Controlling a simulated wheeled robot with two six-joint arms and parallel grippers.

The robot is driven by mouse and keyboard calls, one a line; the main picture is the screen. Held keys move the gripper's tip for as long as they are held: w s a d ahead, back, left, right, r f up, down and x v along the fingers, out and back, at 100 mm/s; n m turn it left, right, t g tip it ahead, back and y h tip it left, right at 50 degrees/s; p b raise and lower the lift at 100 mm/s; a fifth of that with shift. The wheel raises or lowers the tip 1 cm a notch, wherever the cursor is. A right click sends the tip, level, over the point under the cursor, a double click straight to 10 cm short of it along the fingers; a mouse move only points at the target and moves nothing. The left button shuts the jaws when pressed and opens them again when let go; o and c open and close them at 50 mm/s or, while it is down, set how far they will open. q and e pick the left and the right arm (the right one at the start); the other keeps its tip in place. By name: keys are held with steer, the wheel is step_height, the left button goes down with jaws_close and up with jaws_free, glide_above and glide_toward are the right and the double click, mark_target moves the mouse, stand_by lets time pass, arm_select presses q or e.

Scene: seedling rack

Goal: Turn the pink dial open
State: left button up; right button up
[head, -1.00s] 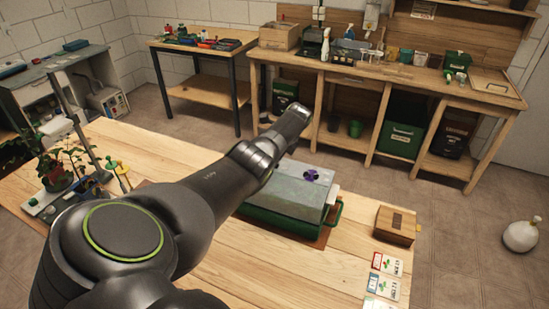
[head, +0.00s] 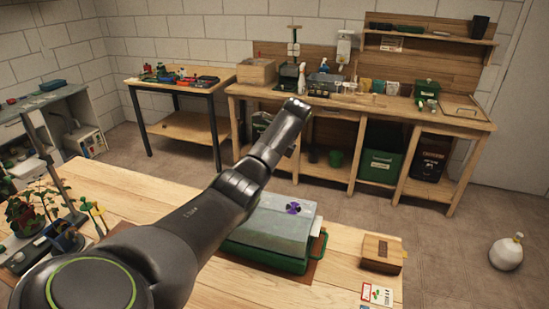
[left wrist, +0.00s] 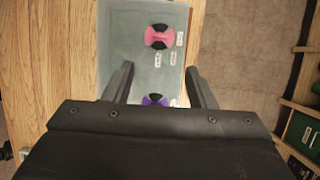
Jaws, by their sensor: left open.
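A grey-lidded green box (head: 283,222) stands on the wooden table in the head view. The pink dial (left wrist: 160,36) shows on the lid in the left wrist view, with a black part across it and small white labels beside it. A purple dial (left wrist: 155,99) sits on the same lid, and shows in the head view too (head: 293,208). My left gripper (left wrist: 160,70) is open and empty, its fingers spread above the lid, with the pink dial ahead of the fingertips. In the head view my left arm hides the pink dial. My right gripper is out of view.
A small wooden block (head: 383,254) and seed cards (head: 377,295) lie right of the box. A potted plant (head: 32,208) and a stand are at the left. A workbench (head: 350,100) stands behind.

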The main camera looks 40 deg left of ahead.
arm_select(q)
steer(key=p+v, duration=0.1)
steer(key=v, duration=0.3)
stand_by(0.6)
